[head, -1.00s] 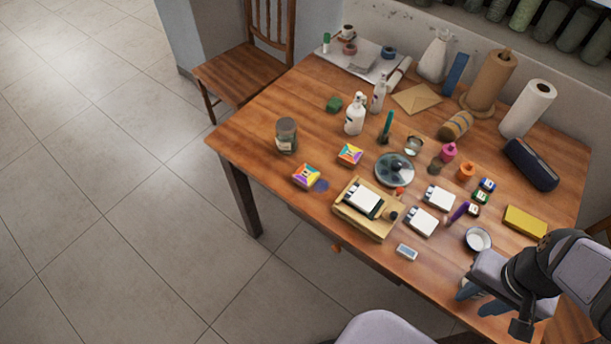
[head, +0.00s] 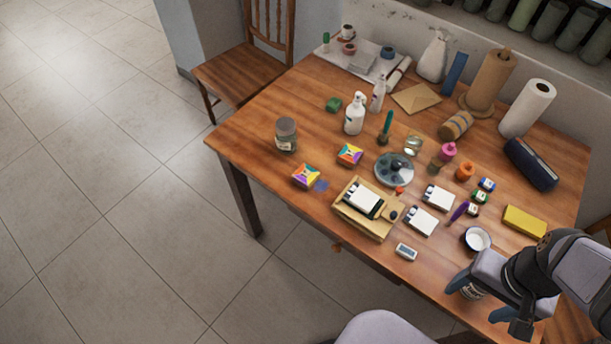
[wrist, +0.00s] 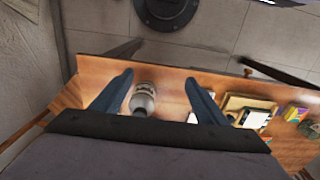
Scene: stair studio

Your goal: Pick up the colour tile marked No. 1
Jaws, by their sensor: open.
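White tiles with dark marks lie on the table: one (head: 438,196) and another (head: 422,220) side by side, and a third (head: 363,198) in a wooden tray (head: 347,212). The numbers are too small to read, so I cannot tell which is No. 1. My gripper (head: 477,304) is at the table's front right, open, with nothing gripped. It is right of and nearer than the tiles. In the wrist view my open fingers (wrist: 158,78) frame a small labelled jar or bottle (wrist: 143,100); I cannot tell whether they touch it.
A white bowl (head: 477,239) and yellow block (head: 525,222) stand near my gripper. Coloured boxes (head: 306,175), spray bottles (head: 354,114), small paint pots (head: 480,195) and a round palette (head: 394,168) crowd the middle. The left corner is clearer.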

